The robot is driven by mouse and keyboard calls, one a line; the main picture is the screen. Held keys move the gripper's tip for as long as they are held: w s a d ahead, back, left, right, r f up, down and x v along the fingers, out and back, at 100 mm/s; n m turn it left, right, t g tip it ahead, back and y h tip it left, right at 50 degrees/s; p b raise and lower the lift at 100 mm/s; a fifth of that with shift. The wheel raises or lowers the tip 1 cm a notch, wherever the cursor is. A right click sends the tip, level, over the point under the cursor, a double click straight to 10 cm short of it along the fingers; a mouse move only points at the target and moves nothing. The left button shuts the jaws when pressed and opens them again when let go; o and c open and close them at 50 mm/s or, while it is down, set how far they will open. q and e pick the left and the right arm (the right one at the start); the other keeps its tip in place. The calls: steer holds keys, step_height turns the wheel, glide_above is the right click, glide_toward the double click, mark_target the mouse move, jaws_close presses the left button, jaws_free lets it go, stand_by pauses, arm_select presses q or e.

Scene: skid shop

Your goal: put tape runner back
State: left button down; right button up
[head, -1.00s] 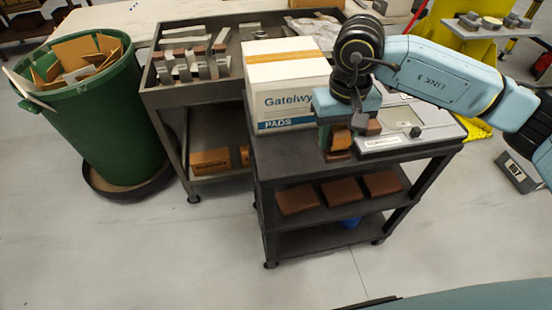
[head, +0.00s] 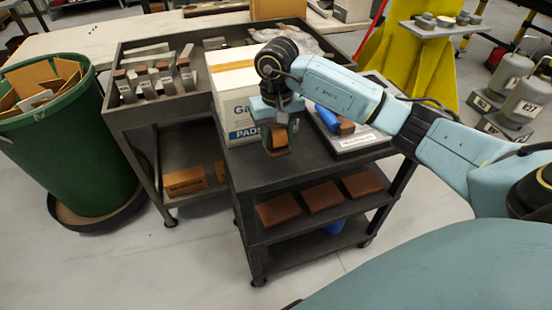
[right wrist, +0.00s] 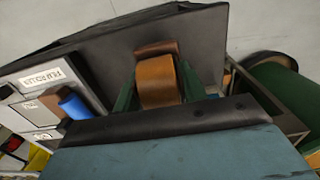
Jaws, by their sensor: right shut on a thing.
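The tape runner (head: 281,139), with an orange-brown roll and a brown end, is held in my right gripper (head: 276,125), which is shut on it. It is over the near left part of the dark cart top (head: 262,172), in front of the white carton. I cannot tell whether it touches the cart top. In the right wrist view the roll (right wrist: 157,80) shows between green parts, with the brown end above it. The grey labelled board (head: 352,143) lies on the cart to the right of the gripper. My left gripper is not in view.
A blue roll (head: 326,117) with a brown block lies on the board. The white carton (head: 234,82) stands close behind the gripper. Brown blocks (head: 323,196) sit on the lower shelf. A green bin (head: 75,150) and a grey tray cart (head: 150,118) are at left.

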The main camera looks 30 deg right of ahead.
mark_target(277, 153)
steer(key=shift+f, duration=3.05)
steer(key=shift+f, duration=0.1)
steer(key=shift+f+b, duration=0.1)
steer(key=shift+b, duration=0.2)
steer(key=o, duration=1)
steer(key=shift+c, duration=0.2)
step_height(277, 153, up, 12)
steer(key=shift+r+p, duration=0.2)
steer(key=shift+p, duration=0.15)
steer(key=shift+a, duration=0.1)
